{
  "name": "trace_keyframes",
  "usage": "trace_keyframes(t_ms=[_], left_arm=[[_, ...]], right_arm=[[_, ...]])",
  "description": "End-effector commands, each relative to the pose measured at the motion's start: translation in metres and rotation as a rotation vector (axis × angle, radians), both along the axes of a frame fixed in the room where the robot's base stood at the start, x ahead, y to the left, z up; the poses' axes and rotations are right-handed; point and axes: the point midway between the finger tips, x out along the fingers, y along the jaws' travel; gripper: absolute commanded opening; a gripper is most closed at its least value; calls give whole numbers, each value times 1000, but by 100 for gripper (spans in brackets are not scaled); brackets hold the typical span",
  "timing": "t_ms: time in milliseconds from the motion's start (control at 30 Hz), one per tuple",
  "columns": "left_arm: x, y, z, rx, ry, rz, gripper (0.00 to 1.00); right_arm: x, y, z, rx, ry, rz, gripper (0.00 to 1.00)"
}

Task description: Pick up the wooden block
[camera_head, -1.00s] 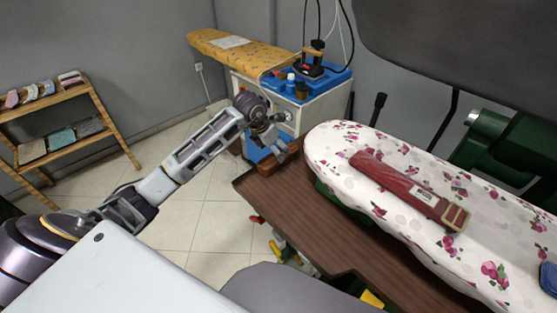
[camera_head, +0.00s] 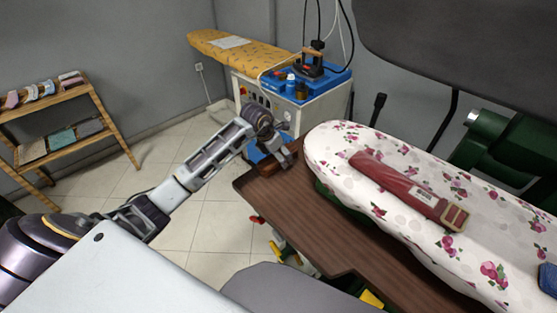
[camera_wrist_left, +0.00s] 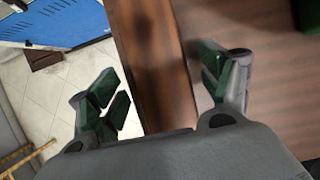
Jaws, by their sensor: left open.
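The wooden block (camera_head: 264,168) is a reddish-brown piece at the far left corner of the brown table (camera_head: 300,215). In the left wrist view the block (camera_wrist_left: 155,60) is a long grained bar running between my finger pads. My left gripper (camera_head: 285,160) is at the block and partly covers it in the head view. It also shows in the left wrist view (camera_wrist_left: 165,88), open, with one finger on each side of the block. A gap shows on both sides, and I see no contact. My right gripper is not in view.
A floral ironing board (camera_head: 400,195) with a red strap (camera_head: 405,185) on it stands right of the gripper. Behind is a blue-topped machine (camera_head: 310,85) with an iron. A wooden shelf (camera_head: 60,135) stands at left. Tiled floor lies beyond the table edge.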

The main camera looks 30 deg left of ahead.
Motion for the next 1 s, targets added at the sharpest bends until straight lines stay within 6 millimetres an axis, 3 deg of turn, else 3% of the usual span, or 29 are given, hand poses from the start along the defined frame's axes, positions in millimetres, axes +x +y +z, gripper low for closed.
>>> trace_keyframes(t_ms=[200,667,1000], left_arm=[[5,-2,-12,0,0,0,79],[5,-2,-13,0,0,0,79],[5,-2,-13,0,0,0,37]], right_arm=[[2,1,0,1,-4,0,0],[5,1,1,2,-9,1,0],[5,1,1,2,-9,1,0]])
